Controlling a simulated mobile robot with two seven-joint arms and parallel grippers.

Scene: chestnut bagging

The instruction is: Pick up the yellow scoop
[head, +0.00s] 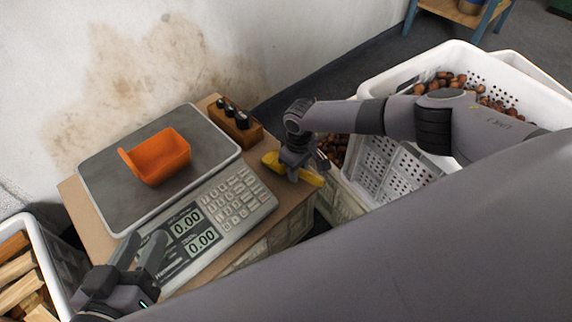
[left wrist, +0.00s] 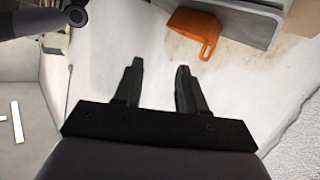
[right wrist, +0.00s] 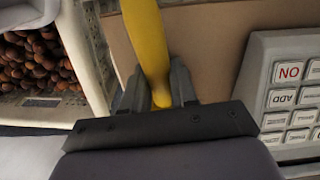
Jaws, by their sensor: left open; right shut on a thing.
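The yellow scoop (head: 271,160) is at the right edge of the small table, beside the scale. My right gripper (head: 297,170) is shut on it. In the right wrist view its yellow handle (right wrist: 148,45) runs between the fingers of my right gripper (right wrist: 158,90). The rest of the scoop is out of that view, and I cannot tell whether it touches the table. My left gripper (head: 140,254) is open and empty at the front left of the scale; its two spread fingers show in the left wrist view (left wrist: 158,85).
The scale (head: 95,185) bears an orange scoop-like container (head: 160,157); its display reads 0.00. A wooden block with dark-topped items (head: 236,125) stands behind. White crates (head: 385,175) with chestnuts (head: 440,82) stand right, and a crate of wood (head: 42,240) left.

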